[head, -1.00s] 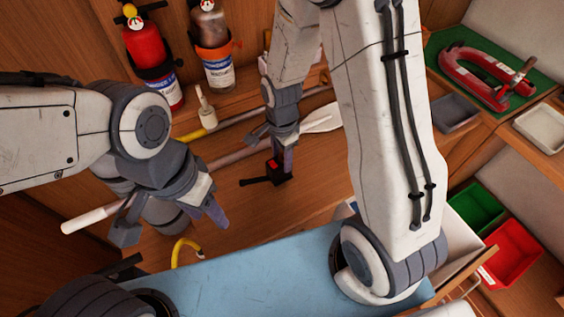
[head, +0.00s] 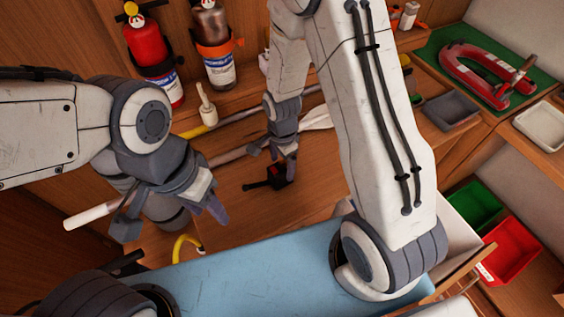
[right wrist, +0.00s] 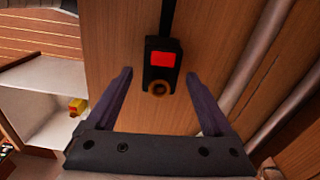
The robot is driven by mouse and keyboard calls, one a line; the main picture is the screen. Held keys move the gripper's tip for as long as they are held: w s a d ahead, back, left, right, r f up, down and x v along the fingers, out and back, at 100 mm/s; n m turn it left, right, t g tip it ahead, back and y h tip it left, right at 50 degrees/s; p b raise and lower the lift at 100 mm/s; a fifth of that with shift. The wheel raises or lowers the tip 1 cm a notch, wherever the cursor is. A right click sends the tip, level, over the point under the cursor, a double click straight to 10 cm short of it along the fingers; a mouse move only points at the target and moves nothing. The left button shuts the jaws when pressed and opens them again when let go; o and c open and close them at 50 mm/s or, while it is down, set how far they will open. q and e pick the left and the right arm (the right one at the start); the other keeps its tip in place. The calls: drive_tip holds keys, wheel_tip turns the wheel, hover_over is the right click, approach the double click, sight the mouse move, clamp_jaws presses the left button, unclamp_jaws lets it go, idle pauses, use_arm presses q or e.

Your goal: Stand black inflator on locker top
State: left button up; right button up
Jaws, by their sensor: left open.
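The black inflator (head: 279,181), with a red panel and a thin black part sticking out to the left, rests on a brown wooden surface in the middle of the head view. In the right wrist view the inflator (right wrist: 162,58) shows its red panel and a round brownish ring at its near end. My right gripper (head: 274,153) is open over it, and the inflator shows in the gap between the two fingers, not gripped. My left gripper (head: 170,218) is open and empty, well to the left. I cannot tell which surface is the locker top.
A blue-topped surface (head: 250,275) lies in front. Two extinguishers, one red (head: 146,45), stand at the back left. Poles and a paddle (head: 317,117) lie behind the inflator. Green (head: 474,205) and red (head: 512,253) bins and a grey tray (head: 450,110) are at right.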

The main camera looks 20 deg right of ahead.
drive_tip(key=shift+r, duration=0.2)
wheel_tip(320, 180, up, 12)
drive_tip(key=b, duration=0.1)
drive_tip(key=s+a+r+n, duration=0.3)
drive_tip(key=s+a+n, duration=0.1)
drive_tip(key=s+n, duration=0.5)
drive_tip(key=s+a+r+n+y, duration=0.1)
drive_tip(key=s+a+r+n, duration=0.3)
drive_tip(key=s+n, duration=0.5)
drive_tip(key=n, duration=0.4)
drive_tip(key=shift+a, duration=0.35)
